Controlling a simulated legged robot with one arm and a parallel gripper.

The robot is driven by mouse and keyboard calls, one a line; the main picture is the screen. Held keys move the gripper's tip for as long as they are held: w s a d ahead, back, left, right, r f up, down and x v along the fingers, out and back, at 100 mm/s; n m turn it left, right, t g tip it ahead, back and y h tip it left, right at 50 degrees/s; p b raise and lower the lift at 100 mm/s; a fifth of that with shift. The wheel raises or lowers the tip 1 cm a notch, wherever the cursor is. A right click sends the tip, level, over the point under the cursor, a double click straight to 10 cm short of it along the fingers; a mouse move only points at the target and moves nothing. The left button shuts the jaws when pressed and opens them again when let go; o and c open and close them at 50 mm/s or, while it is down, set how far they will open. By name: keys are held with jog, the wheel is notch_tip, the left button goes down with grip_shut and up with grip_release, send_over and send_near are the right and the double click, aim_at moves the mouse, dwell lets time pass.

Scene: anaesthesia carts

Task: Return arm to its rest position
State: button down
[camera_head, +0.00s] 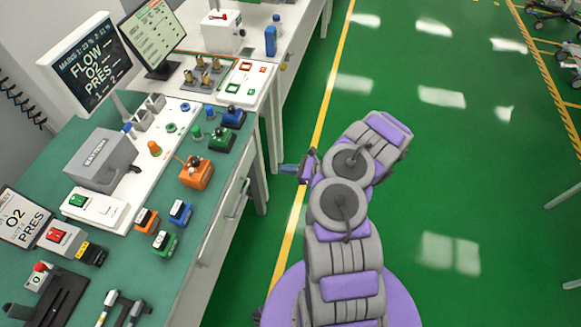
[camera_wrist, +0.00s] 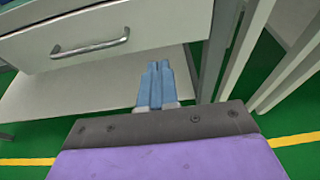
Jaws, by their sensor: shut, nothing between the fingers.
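My arm, purple and grey, is folded above the green floor to the right of the workbench in the head view. My gripper (camera_head: 290,168) points left toward the bench's side and touches nothing that I can see. In the wrist view my gripper (camera_wrist: 158,68) shows two blue fingers side by side, shut and empty. Ahead of the fingers are a white drawer (camera_wrist: 130,32) with a metal handle and a pale lower shelf (camera_wrist: 90,90).
The green-topped bench (camera_head: 215,240) holds a grey box (camera_head: 100,160), an orange block (camera_head: 196,172) and several small coloured modules. Two monitors stand at the back left. White bench legs (camera_head: 271,130) are close to my gripper.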

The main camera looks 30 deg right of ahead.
jog(key=shift+s+r, duration=0.15)
jog(key=shift+s, duration=0.2)
jog(key=shift+d+r, duration=0.1)
jog(key=w+a+r+n+g+y, duration=0.2)
jog(key=a+r+n+g+y, duration=0.45)
jog(key=a+r, duration=0.85)
jog(key=s+a+r+n+g+h, duration=0.45)
jog(key=s+a+r+n, duration=0.35)
jog(key=r+n, duration=0.3)
jog(key=s+a+r+n+g+h, duration=0.2)
jog(key=s+r+n, duration=0.1)
jog(key=s, duration=0.4)
jog(key=s+a+r+n+g+h, duration=0.1)
jog(key=s+a+r+n+h, duration=0.1)
jog(key=s+r, duration=0.3)
jog(key=s+d+n+t+h, duration=0.1)
jog(key=s+d+h, duration=0.3)
jog(key=s, duration=0.4)
jog(key=s+d+r+n+h, duration=0.1)
jog(key=s+d+n+h, duration=0.2)
jog(key=s+d, duration=0.3)
jog(key=shift+s+d+r+t+h, duration=0.3)
jog(key=shift+s+t+h, duration=0.1)
jog(key=shift+s+h, duration=0.4)
